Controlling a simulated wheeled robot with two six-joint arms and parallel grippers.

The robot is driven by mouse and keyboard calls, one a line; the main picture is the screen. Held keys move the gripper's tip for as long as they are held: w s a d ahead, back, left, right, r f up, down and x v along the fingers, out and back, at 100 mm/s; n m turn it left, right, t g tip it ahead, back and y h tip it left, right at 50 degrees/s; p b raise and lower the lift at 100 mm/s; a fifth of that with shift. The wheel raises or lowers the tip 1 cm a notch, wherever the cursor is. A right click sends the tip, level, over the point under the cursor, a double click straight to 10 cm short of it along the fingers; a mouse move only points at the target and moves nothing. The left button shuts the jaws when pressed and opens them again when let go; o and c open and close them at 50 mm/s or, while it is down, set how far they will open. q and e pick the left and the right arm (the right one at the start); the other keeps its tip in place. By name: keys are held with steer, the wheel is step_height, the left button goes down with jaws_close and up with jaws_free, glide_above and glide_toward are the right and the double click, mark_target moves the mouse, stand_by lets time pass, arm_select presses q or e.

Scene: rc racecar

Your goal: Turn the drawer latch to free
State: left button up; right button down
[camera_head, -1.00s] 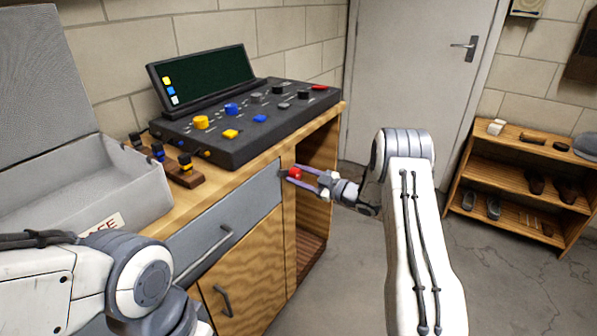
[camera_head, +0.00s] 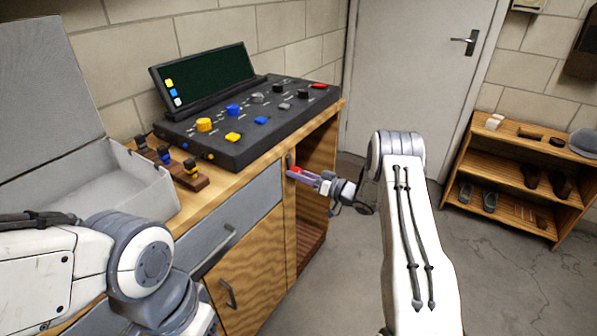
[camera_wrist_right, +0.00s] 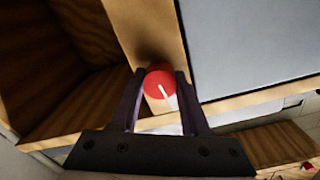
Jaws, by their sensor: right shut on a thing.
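The drawer latch is a red round knob (camera_head: 296,170) on the wooden post just right of the grey drawer (camera_head: 262,192). In the right wrist view the red knob (camera_wrist_right: 160,82) has a white line slanting toward the lower right. My right gripper (camera_head: 300,174) is shut on the knob, one finger on each side in the right wrist view (camera_wrist_right: 160,90). The drawer front looks closed, with a bar handle. My left arm is at the lower left of the head view; its gripper is out of view.
A black control console (camera_head: 250,120) with coloured knobs stands on the wooden bench. A grey open case (camera_head: 120,190) and a small wooden rack (camera_head: 180,170) are to its left. An open compartment (camera_head: 315,190) lies right of the post. A shoe shelf (camera_head: 520,175) stands at the far right.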

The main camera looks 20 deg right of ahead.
steer(key=shift+r+m+p, duration=0.15)
steer(key=shift+m+p, duration=0.2)
steer(key=shift+m, duration=0.85)
steer(key=shift+w+d, duration=0.1)
steer(key=shift+d, duration=0.05)
steer(key=shift+c, duration=2.2)
jaws_free()
steer(key=shift+o, duration=0.2)
steer(key=v, duration=1)
steer(key=shift+s, duration=0.25)
steer(key=shift+d, duration=0.1)
